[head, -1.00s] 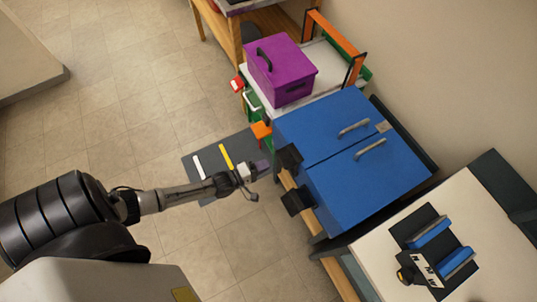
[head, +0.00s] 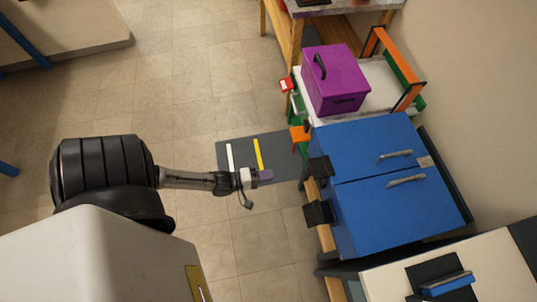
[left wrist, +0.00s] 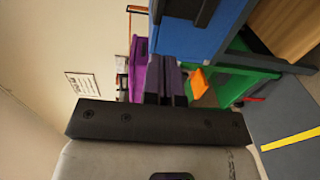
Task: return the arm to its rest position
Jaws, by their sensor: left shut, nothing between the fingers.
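My left gripper (head: 266,176) comes in from the left in the head view, held over the floor in front of the blue cabinet (head: 385,185). Its fingers are shut with nothing between them, and it is apart from the cabinet. In the left wrist view the shut dark fingers (left wrist: 165,80) point towards the purple box (left wrist: 138,65) and the blue cabinet (left wrist: 190,40). My right gripper is not in view.
A purple box (head: 335,80) stands on a white-topped cart behind the cabinet. A grey mat (head: 240,153) with white and yellow strips lies on the floor. A white table (head: 480,265) is at lower right. The floor at upper left is open.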

